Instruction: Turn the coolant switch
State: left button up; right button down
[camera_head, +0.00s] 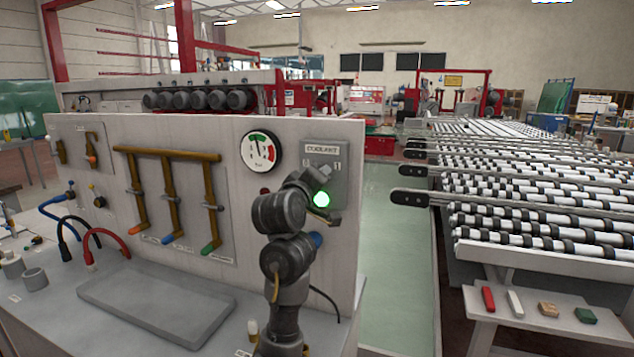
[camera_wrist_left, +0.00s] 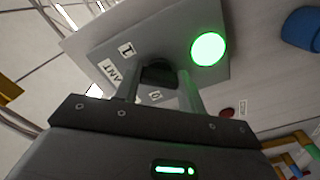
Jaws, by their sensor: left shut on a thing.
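The grey coolant switch box (camera_head: 338,160) is mounted at the right end of the upright panel, under a COOLANT label. A green lamp (camera_head: 321,199) on it glows; it also shows in the left wrist view (camera_wrist_left: 209,49). My left gripper (camera_head: 320,176) is at the front of the box. In the left wrist view its two fingers (camera_wrist_left: 160,88) are shut on the dark switch knob (camera_wrist_left: 159,73), one on each side. The marks 1 and 0 show near the knob. The gripper hides the knob in the head view, and its exact angle is unclear. My right gripper is out of view.
A round gauge (camera_head: 262,151) sits left of the box. Brown pipes with coloured valve handles (camera_head: 172,200) are on the panel's left part. A grey tray (camera_head: 155,305) lies on the bench. A roller conveyor (camera_head: 540,190) stands at the right, beyond a green floor strip.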

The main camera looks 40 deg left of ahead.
pick_arm(q)
jog(key=shift+f+m, duration=0.2)
jog(key=shift+m, duration=0.2)
jog(key=o, duration=1)
jog(key=shift+r, duration=0.1)
jog(key=shift+s, duration=0.1)
jog(key=b+v, duration=0.6)
jog(key=v, duration=0.4)
jog(key=shift+s+d, duration=0.2)
jog(key=shift+d, duration=0.05)
